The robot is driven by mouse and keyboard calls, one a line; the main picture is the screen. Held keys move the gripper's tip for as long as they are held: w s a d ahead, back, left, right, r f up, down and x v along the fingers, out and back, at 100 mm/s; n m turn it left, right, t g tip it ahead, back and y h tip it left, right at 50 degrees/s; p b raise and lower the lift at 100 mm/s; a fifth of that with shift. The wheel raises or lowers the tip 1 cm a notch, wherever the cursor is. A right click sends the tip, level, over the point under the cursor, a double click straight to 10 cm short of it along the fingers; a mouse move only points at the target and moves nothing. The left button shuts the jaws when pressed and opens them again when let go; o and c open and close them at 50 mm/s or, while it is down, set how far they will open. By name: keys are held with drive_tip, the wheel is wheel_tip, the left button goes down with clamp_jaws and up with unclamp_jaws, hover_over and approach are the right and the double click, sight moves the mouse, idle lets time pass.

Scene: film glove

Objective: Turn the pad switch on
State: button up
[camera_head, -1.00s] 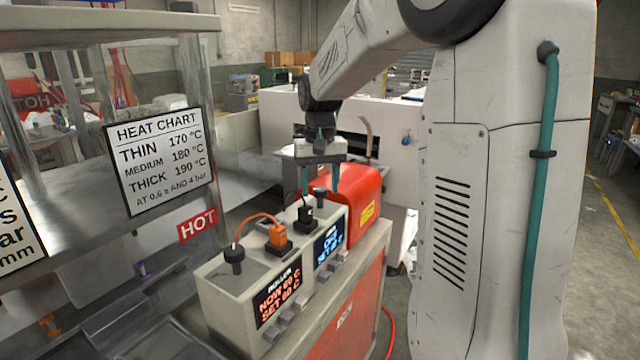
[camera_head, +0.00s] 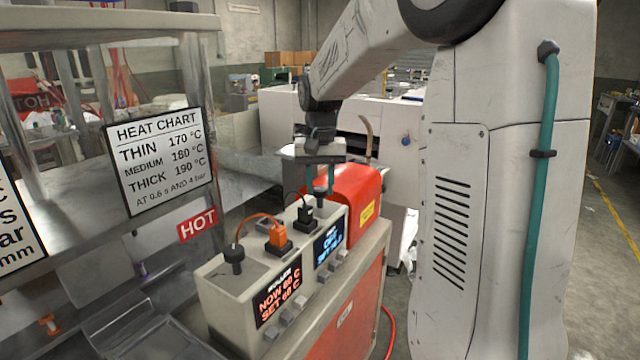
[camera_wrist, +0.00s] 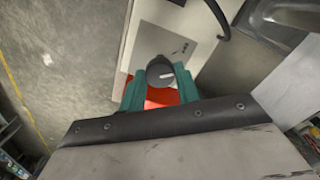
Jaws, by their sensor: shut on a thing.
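The control box has two units on top of a cabinet. The right unit (camera_head: 328,262) has a blue-lettered display (camera_head: 329,244), too blurred to read surely. On its top is a dark round knob, plain in the wrist view (camera_wrist: 160,71) with a white mark on its face; in the head view the fingers mostly hide it. My gripper (camera_head: 320,188) points down over this knob. Its two teal fingers (camera_wrist: 160,88) are shut on the knob from both sides. The left unit (camera_head: 222,292), labelled ROLLER, has an orange display (camera_head: 278,297) reading NOW and SET, and its own black knob (camera_head: 233,258).
An orange plug (camera_head: 279,237) and a black plug (camera_head: 305,215) with cables stand on the box close to my gripper. A red housing (camera_head: 358,192) sits right behind. A metal machine with a HEAT CHART sign (camera_head: 160,160) and HOT label (camera_head: 197,225) stands left.

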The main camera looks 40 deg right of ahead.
drive_tip(key=m, duration=0.4)
drive_tip(key=shift+m, duration=0.3)
drive_tip(key=m, duration=0.3)
drive_tip(key=shift+m, duration=0.3)
drive_tip(key=m, duration=0.3)
drive_tip(key=shift+m, duration=2.2)
drive_tip(key=o, duration=1)
